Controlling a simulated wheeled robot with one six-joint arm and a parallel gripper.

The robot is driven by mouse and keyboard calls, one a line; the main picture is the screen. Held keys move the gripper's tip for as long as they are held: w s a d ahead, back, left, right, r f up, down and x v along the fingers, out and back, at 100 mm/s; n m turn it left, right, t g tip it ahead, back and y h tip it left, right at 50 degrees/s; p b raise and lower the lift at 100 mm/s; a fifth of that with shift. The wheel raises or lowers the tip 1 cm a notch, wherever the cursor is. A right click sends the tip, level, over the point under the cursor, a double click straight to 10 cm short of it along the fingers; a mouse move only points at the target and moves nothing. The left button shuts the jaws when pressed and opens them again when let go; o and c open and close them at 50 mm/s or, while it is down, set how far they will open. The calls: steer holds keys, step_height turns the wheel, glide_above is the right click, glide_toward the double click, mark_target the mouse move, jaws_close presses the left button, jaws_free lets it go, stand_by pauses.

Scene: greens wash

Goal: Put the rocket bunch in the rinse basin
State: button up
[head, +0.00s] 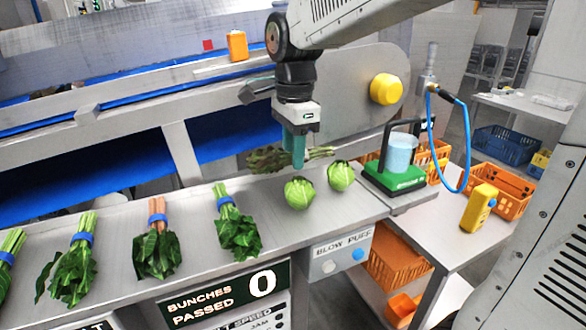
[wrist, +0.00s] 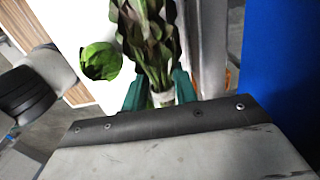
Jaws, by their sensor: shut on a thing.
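My gripper (head: 297,160) has teal fingers and points down over the back of the steel counter. It is shut on a dark, long-leaved bunch with a pale band, which I take to be the rocket bunch (head: 268,158). The bunch lies sideways across the fingers, behind two round green heads. In the wrist view the rocket bunch (wrist: 150,45) runs away from between the two teal fingers (wrist: 158,95), its banded stems between them. I cannot tell whether it touches the counter. I cannot make out a rinse basin in either view.
Two round green heads (head: 299,193) sit close to my gripper. Several blue-banded bunches (head: 237,230) lie along the counter to the left. A green-based device with a clear container (head: 400,155) stands right. Orange crates (head: 500,190) and a yellow device (head: 479,208) are farther right.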

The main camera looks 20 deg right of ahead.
steer(key=shift+f, duration=2.05)
steer(key=o, duration=0.7)
steer(key=shift+f, duration=0.15)
